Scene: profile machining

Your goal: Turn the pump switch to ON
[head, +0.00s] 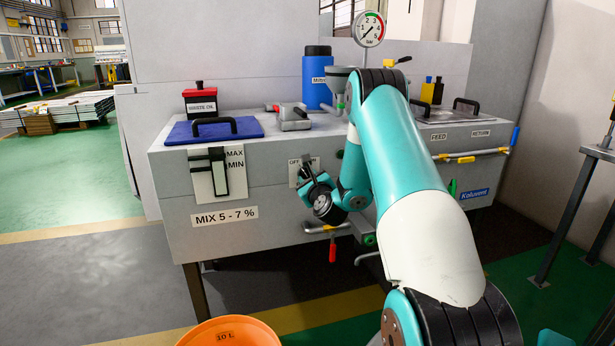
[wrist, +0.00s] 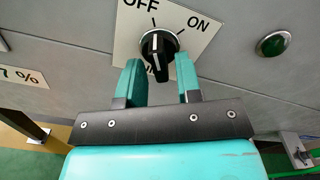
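The pump switch is a black rotary knob (wrist: 158,44) with a white mark, on a white plate (wrist: 124,40) lettered OFF and ON. The mark points up toward the tick by OFF. The plate also shows in the head view (head: 293,173) on the front of the grey machine tank, with the knob mostly hidden by my gripper. My gripper (wrist: 158,61) is open, with its two teal fingers apart at the left and right of the knob's lower end. I cannot tell whether either finger touches the knob.
A green round light (wrist: 274,43) sits right of the switch plate. Below the gripper in the head view are a valve with a yellow handle (head: 324,229) and a red handle (head: 332,250). An orange bucket (head: 230,334) stands on the floor in front.

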